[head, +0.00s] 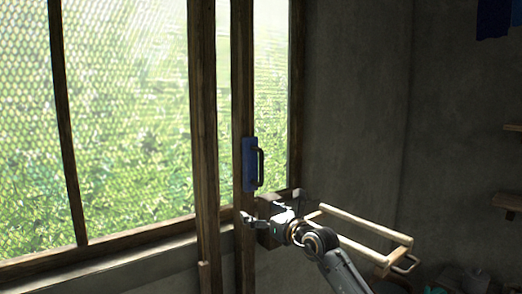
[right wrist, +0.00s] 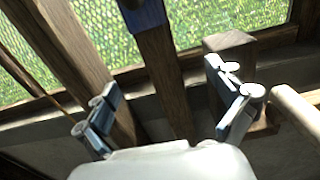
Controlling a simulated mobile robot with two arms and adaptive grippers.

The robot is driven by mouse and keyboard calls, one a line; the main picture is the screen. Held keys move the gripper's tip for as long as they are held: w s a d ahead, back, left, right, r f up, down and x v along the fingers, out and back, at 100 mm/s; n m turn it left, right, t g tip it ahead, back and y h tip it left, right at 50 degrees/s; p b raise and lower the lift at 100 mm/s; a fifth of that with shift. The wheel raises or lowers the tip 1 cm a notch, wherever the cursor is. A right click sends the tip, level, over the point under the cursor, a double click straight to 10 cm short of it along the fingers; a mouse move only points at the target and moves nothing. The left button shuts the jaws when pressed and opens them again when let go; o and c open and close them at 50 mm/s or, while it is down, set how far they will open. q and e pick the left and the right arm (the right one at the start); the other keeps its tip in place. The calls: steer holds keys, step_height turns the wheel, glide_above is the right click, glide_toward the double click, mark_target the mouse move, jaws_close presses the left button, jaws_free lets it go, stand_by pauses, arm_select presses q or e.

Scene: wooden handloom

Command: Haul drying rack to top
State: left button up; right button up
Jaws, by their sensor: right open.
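My right gripper (head: 270,213) is open beside the rack's far end, in front of the wooden post. In the right wrist view its spread fingers (right wrist: 165,108) have the post (right wrist: 165,80) between them, with nothing visibly gripped. My left gripper is not in view.
A blue plate with a dark handle (head: 249,165) is on the post (head: 243,90) above my right gripper. A wooden block (right wrist: 230,48) is behind one finger. A mesh window (head: 125,120) fills the left. Shelves (head: 507,200) are at the right wall.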

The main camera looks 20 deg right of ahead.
mark_target(263, 169)
step_height(263, 169, up, 8)
steer(key=p, duration=0.4)
steer(key=shift+f, duration=0.2)
step_height(263, 169, up, 4)
steer(key=shift+f+b, duration=0.15)
steer(key=shift+b, duration=0.25)
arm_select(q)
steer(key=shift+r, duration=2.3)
arm_select(e)
steer(key=shift+r, duration=0.65)
jaws_close()
